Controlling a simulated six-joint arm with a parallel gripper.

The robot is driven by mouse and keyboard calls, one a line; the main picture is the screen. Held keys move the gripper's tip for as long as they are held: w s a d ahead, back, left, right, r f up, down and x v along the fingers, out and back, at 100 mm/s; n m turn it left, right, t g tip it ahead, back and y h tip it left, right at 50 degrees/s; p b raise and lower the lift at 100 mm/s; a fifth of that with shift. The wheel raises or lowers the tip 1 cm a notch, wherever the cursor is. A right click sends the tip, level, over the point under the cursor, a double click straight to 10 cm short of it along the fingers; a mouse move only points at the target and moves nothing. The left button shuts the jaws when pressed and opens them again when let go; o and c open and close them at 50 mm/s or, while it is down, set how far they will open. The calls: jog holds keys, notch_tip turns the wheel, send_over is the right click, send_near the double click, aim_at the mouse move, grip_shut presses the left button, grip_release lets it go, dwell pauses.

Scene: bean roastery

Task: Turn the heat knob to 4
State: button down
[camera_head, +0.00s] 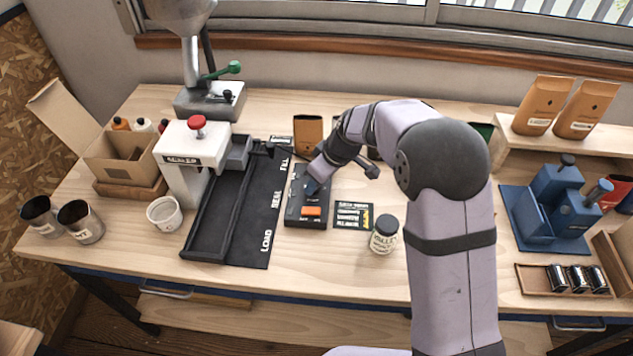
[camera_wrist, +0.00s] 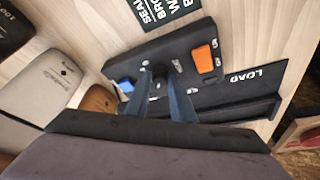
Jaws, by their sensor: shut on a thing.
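The heat knob (camera_wrist: 157,84) is a small dark knob on a black control panel (camera_wrist: 188,38), with small white marks around it. My gripper (camera_wrist: 160,76) points down at the panel, and its two blue-grey fingers are shut on the knob. The fingers hide most of the knob, and I cannot read which number it points to. In the head view the panel (camera_head: 293,215) lies on the bench, with my gripper (camera_head: 312,187) over its upper half. An orange rocker switch (camera_head: 311,211) sits at the panel's near end; it also shows in the wrist view (camera_wrist: 205,60).
A black tray marked LOAD, SEAL and FILL (camera_head: 255,215) lies left of the panel, beside a white press (camera_head: 190,160) with a red knob. A dark printed card (camera_head: 352,215) and a lidded jar (camera_head: 384,236) stand close on the right. The bench front is clear.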

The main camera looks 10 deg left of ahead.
jog(key=m+p, duration=0.1)
jog(key=m, duration=0.1)
jog(key=m+t+h+p, duration=0.1)
jog(key=m, duration=0.1)
jog(key=shift+s+a+r, duration=0.1)
jog(key=shift+s+r, duration=0.05)
jog(key=shift+r, duration=0.05)
jog(key=m, duration=0.1)
jog(key=m+h, duration=0.1)
jog(key=m, duration=0.1)
jog(key=shift+a+f+t+p, duration=0.1)
jog(key=shift+f+t+p, duration=0.1)
jog(key=shift+t+p, duration=0.2)
jog(key=m+b, duration=0.1)
jog(key=m+h+b, duration=0.1)
jog(key=m+b, duration=0.1)
jog(key=shift+a+f, duration=0.15)
jog(key=shift+f, duration=0.15)
jog(key=m+b, duration=0.1)
jog(key=b, duration=0.1)
jog(key=shift+m+h+b, duration=0.3)
jog(key=shift+m+h, duration=0.1)
jog(key=shift+a+r+m+h+b, duration=0.15)
jog(key=shift+m+h+b, duration=0.2)
jog(key=shift+m+b, duration=0.5)
jog(key=shift+d+r+m+h+b, duration=0.1)
jog(key=shift+m+h+b, duration=0.25)
jog(key=shift+m+b, duration=0.45)
jog(key=shift+m, duration=0.35)
